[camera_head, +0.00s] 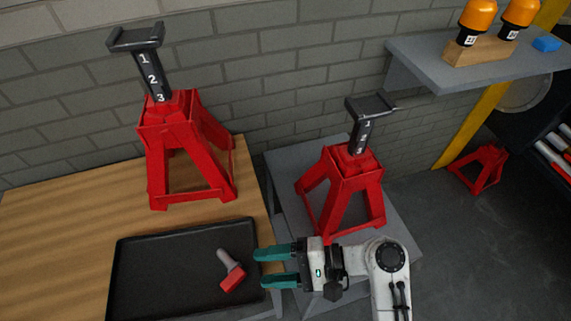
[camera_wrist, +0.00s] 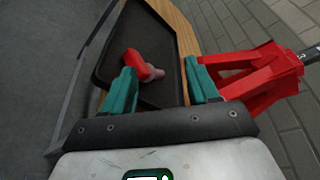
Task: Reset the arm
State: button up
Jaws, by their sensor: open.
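My gripper (camera_head: 266,268) is open, with two teal fingers pointing left over the right edge of the black tray (camera_head: 160,245). In the wrist view my gripper (camera_wrist: 163,88) shows its fingers apart with nothing held between them. A grey pin with a red handle (camera_head: 232,278) lies in the tray, a little left of the fingertips and apart from them. The red handle (camera_wrist: 137,63) also shows in the wrist view, beyond the left finger.
A red jack stand (camera_head: 185,130) stands on the wooden table (camera_head: 50,225). Another jack stand (camera_head: 345,190) stands on a grey table just behind my gripper. A grey shelf (camera_head: 430,75) at upper right holds orange-capped items (camera_head: 476,18). A red stand (camera_head: 482,165) is on the floor.

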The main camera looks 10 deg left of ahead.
jog(key=w+d+f+n+t+h, duration=0.1)
jog(key=d+f+t+h, duration=0.2)
jog(key=d, duration=0.5)
jog(key=d+f+n+t+h, duration=0.15)
jog(key=d+h, duration=0.25)
jog(key=d, duration=0.4)
jog(key=w+d+f+t+h, duration=0.1)
jog(key=d+t+h, duration=0.25)
jog(key=d, duration=0.45)
jog(key=s+d+r+t+h, duration=0.1)
jog(key=s+d+r+h, duration=0.1)
jog(key=d, duration=0.3)
jog(key=s+d+r+h, duration=0.1)
jog(key=d+h, duration=0.2)
jog(key=d, duration=0.1)
jog(key=s+d+f+g, duration=0.2)
jog(key=s+f+g, duration=0.2)
jog(key=s, duration=0.7)
jog(key=shift+f, duration=0.8)
